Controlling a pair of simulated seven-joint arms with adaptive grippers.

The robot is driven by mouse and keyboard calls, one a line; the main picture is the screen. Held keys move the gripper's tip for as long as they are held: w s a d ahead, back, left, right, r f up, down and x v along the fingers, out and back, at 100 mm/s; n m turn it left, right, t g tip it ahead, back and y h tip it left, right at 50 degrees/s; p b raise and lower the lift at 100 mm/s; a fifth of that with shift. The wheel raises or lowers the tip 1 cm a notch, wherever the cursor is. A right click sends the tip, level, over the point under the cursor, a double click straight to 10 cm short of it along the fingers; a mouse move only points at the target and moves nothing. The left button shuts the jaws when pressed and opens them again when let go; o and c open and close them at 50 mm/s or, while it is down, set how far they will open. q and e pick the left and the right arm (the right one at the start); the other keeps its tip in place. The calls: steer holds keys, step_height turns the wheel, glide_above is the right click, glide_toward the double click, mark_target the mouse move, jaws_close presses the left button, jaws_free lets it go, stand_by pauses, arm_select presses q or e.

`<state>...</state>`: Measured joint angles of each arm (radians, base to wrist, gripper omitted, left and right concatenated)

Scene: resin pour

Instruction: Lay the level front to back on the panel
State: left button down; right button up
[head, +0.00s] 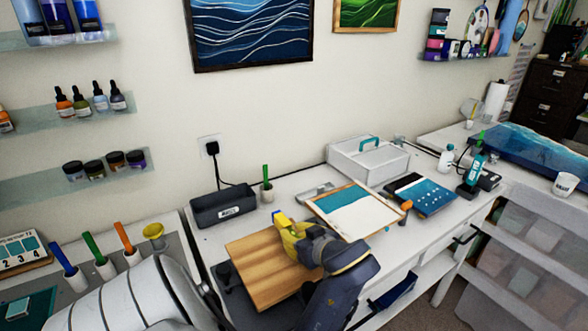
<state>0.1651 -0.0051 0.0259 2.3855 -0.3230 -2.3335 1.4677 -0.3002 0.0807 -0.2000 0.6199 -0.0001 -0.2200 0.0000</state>
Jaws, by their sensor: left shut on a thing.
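A bare wooden panel (258,258) lies on the near part of the white bench, above a dark surface. My left gripper (304,243) is over its right part, shut on a yellow level (288,226) with a blue end. The gripper hides much of the level, so its exact direction is hard to tell. I cannot tell whether the level touches the panel. The gripper and wrist also cover the panel's right edge. My right gripper is not in view.
A wood-edged white board (350,210) lies right of the panel, with an orange-handled tool (406,206) beside it. A dark box (223,209) and a green-handled cup (267,190) stand behind. A white caddy (368,161) stands at the back.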

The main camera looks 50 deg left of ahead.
arm_select(q)
steer(key=shift+f, duration=0.9)
steer(key=c, duration=1.3)
jaws_free()
steer(key=shift+f, duration=0.1)
steer(key=shift+v, duration=2.8)
steer(key=shift+a, duration=0.1)
